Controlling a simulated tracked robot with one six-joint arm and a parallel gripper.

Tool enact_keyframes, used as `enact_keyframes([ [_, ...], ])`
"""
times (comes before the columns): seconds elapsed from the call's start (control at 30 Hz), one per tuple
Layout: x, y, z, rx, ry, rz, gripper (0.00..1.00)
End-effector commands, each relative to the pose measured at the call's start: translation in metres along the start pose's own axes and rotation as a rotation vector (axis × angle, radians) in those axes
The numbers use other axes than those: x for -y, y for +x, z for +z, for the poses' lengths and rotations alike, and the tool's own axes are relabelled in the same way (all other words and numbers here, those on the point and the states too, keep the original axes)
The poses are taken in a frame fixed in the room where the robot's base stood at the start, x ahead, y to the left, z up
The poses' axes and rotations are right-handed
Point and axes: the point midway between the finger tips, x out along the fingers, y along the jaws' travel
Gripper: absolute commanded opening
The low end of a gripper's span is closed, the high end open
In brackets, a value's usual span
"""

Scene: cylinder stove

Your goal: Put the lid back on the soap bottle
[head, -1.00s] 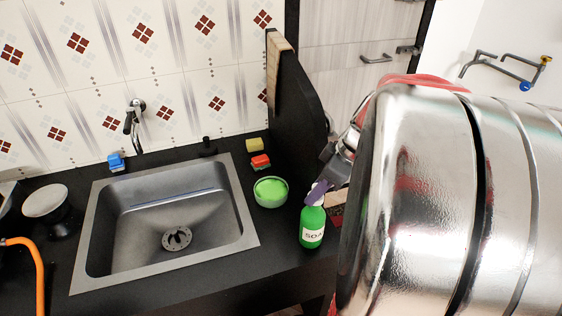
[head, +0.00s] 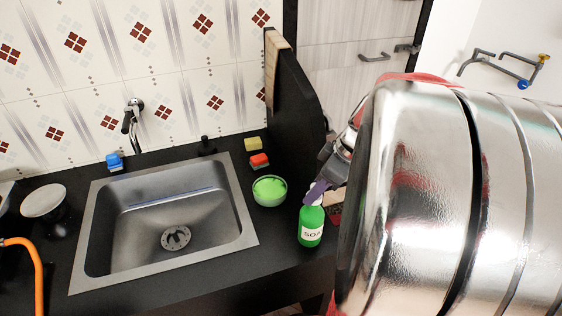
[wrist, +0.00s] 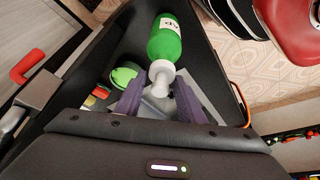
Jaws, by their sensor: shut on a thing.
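The green soap bottle (head: 311,228) stands upright on the black counter, right of the sink, its white label facing the head camera. In the wrist view the bottle (wrist: 164,42) is beyond my fingers. My gripper (head: 317,192) is at the top of the bottle. Its purple fingers are shut on the white lid (wrist: 161,72), which lines up with the bottle's top. The fingers mostly hide the lid in the head view. I cannot tell whether the lid is seated on the neck or just above it.
A bowl of green liquid (head: 269,190) stands left of the bottle. A red sponge (head: 259,160) and a yellow sponge (head: 253,144) lie behind it. The sink (head: 165,220) is further left. A black upright panel (head: 297,110) stands behind the bottle. The counter's front edge is close.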

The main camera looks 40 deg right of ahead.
Motion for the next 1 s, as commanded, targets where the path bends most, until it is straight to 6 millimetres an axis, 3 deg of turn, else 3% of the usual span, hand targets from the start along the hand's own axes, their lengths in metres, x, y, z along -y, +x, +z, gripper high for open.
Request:
enact_keyframes([
  [0.67,0.0000,0.0004,-0.0003,0.000,-0.001,0.000,0.15],
  [0.7,0.0000,0.0004,-0.0003,0.000,-0.001,0.000,0.38],
  [1.0,0.0000,0.0004,-0.0004,0.000,-0.001,0.000,0.57],
])
